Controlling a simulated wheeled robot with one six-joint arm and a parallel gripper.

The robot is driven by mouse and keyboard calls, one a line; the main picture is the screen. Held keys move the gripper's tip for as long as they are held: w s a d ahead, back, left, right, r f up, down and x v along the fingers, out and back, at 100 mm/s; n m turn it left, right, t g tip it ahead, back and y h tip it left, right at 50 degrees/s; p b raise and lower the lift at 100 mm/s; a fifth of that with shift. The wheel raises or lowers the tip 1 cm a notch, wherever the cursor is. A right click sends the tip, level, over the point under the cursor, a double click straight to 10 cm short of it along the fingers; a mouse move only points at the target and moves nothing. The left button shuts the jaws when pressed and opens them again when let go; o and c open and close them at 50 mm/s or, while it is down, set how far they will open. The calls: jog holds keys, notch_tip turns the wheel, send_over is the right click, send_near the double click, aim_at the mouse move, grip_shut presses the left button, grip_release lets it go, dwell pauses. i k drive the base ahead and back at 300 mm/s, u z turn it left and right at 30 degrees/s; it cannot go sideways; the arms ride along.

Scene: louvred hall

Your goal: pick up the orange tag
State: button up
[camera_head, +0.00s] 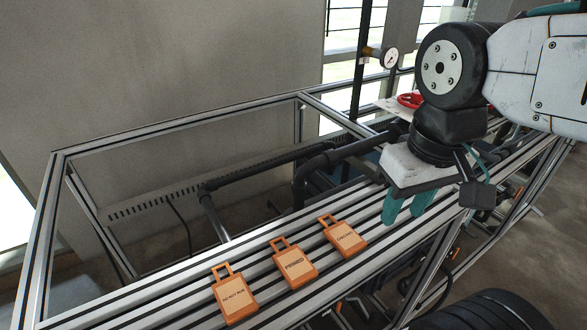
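Three orange tags with loop handles lie in a row on the slatted metal rail bench. The left tag (234,301) reads "DO NOT RUN". The middle tag (295,269) seems to read "PRIMED". The right tag (345,239) has lettering too small to read surely. My gripper (406,207), with teal fingers pointing down, is above the bench to the right of the right tag, apart from it. A gap shows between the fingers, and nothing is seen in it.
A metal frame (180,124) rises behind the bench, with dark pipes (265,165) inside it. A red valve wheel (409,100) and a pressure gauge (390,57) are at the back. A black tyre-like shape (485,312) is at the lower right.

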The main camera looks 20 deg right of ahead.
aim_at(349, 243)
jog(key=z, duration=0.5)
jog(key=k, duration=1.1)
jog(key=u, duration=0.15)
jog(key=i, duration=0.65)
jog(key=z, duration=0.35)
